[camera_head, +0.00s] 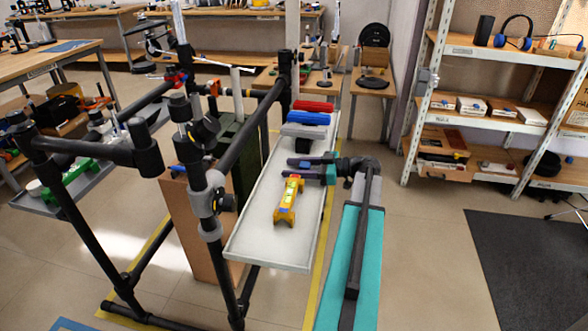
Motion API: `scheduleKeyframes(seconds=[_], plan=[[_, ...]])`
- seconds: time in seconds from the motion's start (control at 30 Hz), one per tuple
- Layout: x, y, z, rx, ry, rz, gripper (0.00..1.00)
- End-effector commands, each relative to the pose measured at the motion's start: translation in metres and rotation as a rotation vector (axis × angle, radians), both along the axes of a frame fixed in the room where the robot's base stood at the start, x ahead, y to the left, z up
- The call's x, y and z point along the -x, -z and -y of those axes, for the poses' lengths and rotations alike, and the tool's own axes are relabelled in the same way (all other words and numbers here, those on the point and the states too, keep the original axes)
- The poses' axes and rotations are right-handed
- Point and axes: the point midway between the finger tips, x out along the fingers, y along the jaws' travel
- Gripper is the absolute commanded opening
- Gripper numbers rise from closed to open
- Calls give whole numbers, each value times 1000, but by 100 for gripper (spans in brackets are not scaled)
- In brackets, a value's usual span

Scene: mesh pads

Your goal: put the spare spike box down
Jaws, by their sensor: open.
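My gripper (301,168) reaches in from the right over the long pale tray (262,247). Its dark fingers are spread and point left. I cannot tell which of these is the spare spike box.
A black tube frame (223,219) stands along the tray's left side, with clamps on its posts. White shelving (420,110) with boxes stands at right, near a dark floor mat (530,260). The tray's near end is bare.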

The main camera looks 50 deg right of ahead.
Motion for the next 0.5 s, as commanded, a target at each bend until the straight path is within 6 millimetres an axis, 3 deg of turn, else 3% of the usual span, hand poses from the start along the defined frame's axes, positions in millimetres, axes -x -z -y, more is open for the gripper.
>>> scheduleKeyframes(seconds=[0.27, 0.5], plan=[[16, -6, 11, 0, 2, 0, 46], [47, -11, 30, 0, 2, 0, 46]])
